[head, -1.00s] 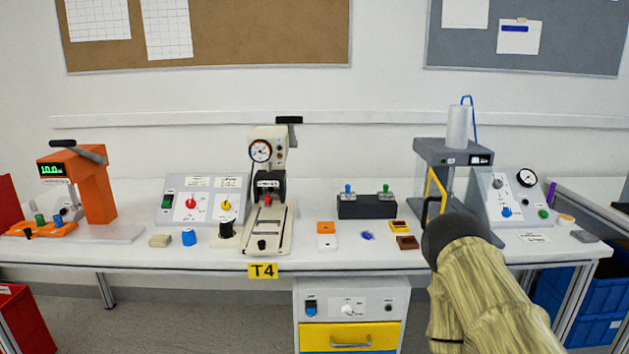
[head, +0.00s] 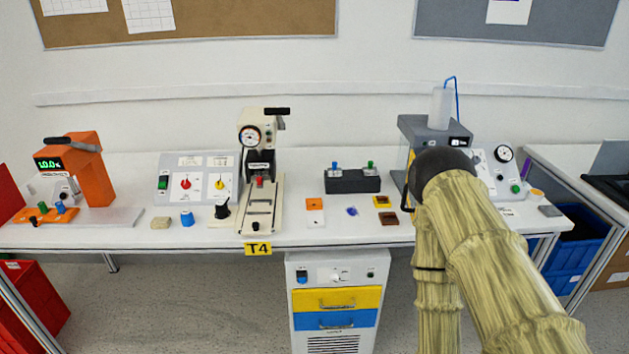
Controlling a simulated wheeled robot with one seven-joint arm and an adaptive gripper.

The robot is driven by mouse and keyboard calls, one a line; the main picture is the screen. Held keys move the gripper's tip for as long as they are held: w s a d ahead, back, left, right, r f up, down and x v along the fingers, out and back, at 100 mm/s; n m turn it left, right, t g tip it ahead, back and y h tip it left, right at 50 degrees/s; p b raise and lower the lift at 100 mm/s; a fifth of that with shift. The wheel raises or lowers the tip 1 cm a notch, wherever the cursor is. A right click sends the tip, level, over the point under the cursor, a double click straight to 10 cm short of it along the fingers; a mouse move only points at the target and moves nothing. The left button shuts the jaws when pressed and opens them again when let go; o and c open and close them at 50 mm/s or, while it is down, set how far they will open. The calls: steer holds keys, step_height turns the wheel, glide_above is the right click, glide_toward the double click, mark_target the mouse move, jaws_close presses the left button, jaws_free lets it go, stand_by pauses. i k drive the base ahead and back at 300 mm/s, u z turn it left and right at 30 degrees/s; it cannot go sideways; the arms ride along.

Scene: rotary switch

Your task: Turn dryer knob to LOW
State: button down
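A low grey cabinet (head: 289,300) stands under the bench, with a yellow and a blue drawer and vent slots. Its top panel has a white knob (head: 336,276) at the middle, between a dark switch and a small dark button. I cannot read its labels, or the knob's setting, at this size. The bench panels also carry a red knob (head: 185,184) and a yellow knob (head: 220,184); no label reading dryer or LOW is legible. My gripper is not visible.
The bench edge (head: 180,246) overhangs the cabinet. A press (head: 432,130) and a gauge panel (head: 497,170) stand partly behind my arm. Red bins (head: 35,305) are at lower left. The floor left of the cabinet is clear.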

mark_target(333, 278)
steer(key=u, duration=1.1)
steer(key=k, duration=0.75)
steer(key=z, duration=0.75)
steer(key=i, duration=0.2)
steer(key=u, duration=0.7)
